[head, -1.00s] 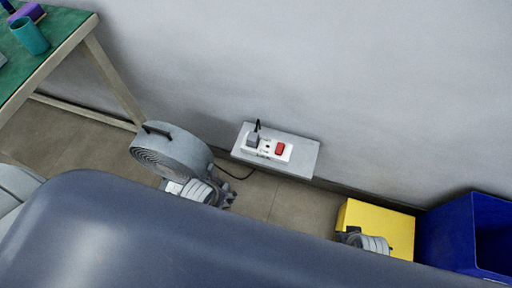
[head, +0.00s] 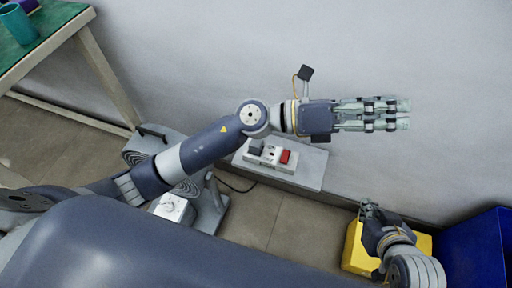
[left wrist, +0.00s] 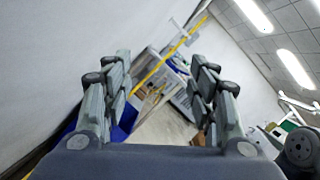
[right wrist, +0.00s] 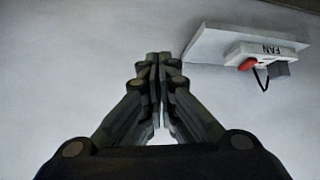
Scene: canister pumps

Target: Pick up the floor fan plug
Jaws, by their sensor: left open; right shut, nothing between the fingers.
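The floor fan plug (head: 257,146) is a grey block seated upright in the left part of a white socket panel (head: 270,157) with a red switch (head: 286,156). The right wrist view shows the plug (right wrist: 282,69) with a black cord, beside the word FAN. The grey floor fan (head: 143,147) stands left, partly behind my left arm. My left gripper (head: 405,114) is open and empty, right of and above the plug, pointing right; its fingers are apart in the left wrist view (left wrist: 161,75). My right gripper (head: 368,208) is shut and empty, lower right of the plug (right wrist: 158,62).
The panel sits on a grey ledge (head: 311,170) against the wall. A yellow box (head: 356,250) and a blue bin (head: 470,245) stand at lower right, near my right gripper. A green-topped table (head: 60,25) is at upper left. The fan's cord runs over the floor.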

